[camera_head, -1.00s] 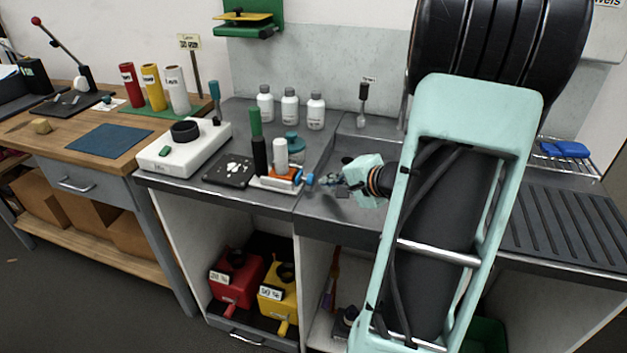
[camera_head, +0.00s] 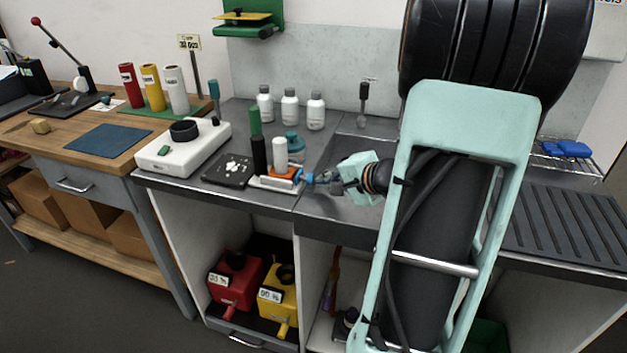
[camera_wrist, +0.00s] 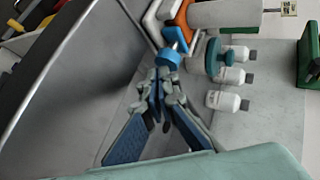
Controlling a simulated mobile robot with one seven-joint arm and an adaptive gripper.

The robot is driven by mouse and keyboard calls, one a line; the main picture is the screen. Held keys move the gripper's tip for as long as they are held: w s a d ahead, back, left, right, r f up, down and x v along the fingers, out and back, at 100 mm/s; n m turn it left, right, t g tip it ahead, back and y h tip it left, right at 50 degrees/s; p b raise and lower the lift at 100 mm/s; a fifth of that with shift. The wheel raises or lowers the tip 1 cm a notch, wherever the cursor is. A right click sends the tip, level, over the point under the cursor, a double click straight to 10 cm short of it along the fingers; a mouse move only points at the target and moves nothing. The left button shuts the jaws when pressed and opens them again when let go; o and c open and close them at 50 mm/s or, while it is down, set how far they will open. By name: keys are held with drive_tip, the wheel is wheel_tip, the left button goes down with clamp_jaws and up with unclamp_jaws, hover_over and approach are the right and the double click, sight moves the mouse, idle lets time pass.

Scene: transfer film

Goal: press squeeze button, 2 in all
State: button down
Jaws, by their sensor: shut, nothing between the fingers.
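A small device stands on the grey counter. It has a white base (camera_head: 264,184), an orange block (camera_head: 283,174), an upright white cylinder (camera_head: 280,152) and a round blue button (camera_head: 309,178) on its right side. In the wrist view the blue button (camera_wrist: 168,59) lies just beyond my fingertips, with the orange block (camera_wrist: 184,20) behind it. My gripper (camera_head: 319,178) is shut and empty, its tips pointing left at the button. The tips (camera_wrist: 165,80) are at or very close to the button's face; I cannot tell whether they touch it.
A white machine (camera_head: 184,148), a black plate (camera_head: 230,171), a dark cylinder (camera_head: 259,154) and a teal jar (camera_head: 293,143) stand nearby. Several white bottles (camera_head: 290,108) stand behind. The sink basin (camera_head: 343,213) lies below my gripper. A dark knob on a stem (camera_head: 364,92) stands behind it.

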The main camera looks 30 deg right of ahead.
drive_tip(key=shift+w+a+b, duration=0.35)
drive_tip(key=shift+w+a, duration=0.05)
drive_tip(key=shift+w, duration=0.05)
idle(0.6)
drive_tip(key=shift+s+d, duration=0.7)
drive_tip(key=shift+s, duration=0.15)
drive_tip(key=shift+s+d+b, duration=0.35)
drive_tip(key=shift+s+d, duration=0.45)
drive_tip(key=shift+s, duration=0.2)
drive_tip(key=shift+s+d+b, duration=0.35)
drive_tip(key=shift+s+d, duration=0.45)
drive_tip(key=shift+s, duration=0.15)
idle(0.7)
